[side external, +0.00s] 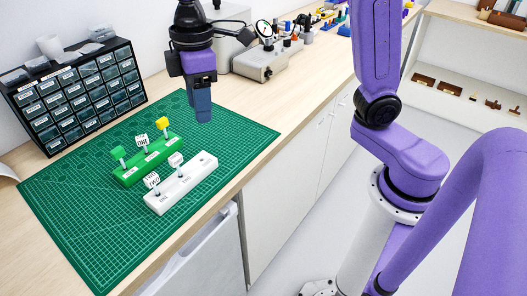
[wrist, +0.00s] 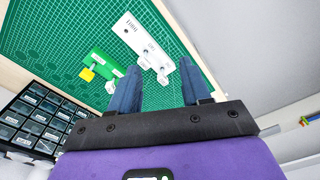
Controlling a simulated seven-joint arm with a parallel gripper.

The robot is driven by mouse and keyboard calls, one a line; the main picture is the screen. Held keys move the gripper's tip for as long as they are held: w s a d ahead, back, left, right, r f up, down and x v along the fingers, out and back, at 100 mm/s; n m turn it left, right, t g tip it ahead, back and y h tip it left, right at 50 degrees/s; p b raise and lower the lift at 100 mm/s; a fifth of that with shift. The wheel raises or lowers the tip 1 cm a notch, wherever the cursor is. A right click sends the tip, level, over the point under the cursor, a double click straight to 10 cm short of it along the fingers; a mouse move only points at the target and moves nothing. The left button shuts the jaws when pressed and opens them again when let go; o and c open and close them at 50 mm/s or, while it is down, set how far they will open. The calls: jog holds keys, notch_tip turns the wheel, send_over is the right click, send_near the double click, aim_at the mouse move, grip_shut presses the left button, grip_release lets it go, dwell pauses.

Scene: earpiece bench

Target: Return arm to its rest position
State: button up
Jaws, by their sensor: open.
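My gripper (side external: 203,113) hangs above the green cutting mat (side external: 243,128), behind and to the right of the two blocks in the side view. In the wrist view my gripper (wrist: 160,80) has its two blue fingers apart with nothing between them touching. A green block (side external: 128,177) holds a green piece, a white cube and a yellow cube on pegs. A white block (side external: 201,174) beside it holds two white cubes. Both blocks also show in the wrist view, the green one (wrist: 103,62) left of the white one (wrist: 138,36).
A black drawer cabinet (side external: 76,97) with several small drawers stands at the back left. A grey bench device (side external: 258,64) and other small items are farther along the bench. The right part of the mat is clear. The bench's front edge (side external: 262,168) drops to the floor.

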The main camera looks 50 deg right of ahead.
jog(key=s+d+f, duration=0.4)
jog(key=s+d, duration=0.3)
jog(key=s, duration=0.4)
jog(key=s+d+f, duration=0.4)
jog(key=s+d, duration=0.3)
jog(key=s, duration=0.3)
jog(key=shift+s+d+f, duration=0.15)
jog(key=shift+s+d, duration=0.1)
jog(key=shift+s, duration=0.1)
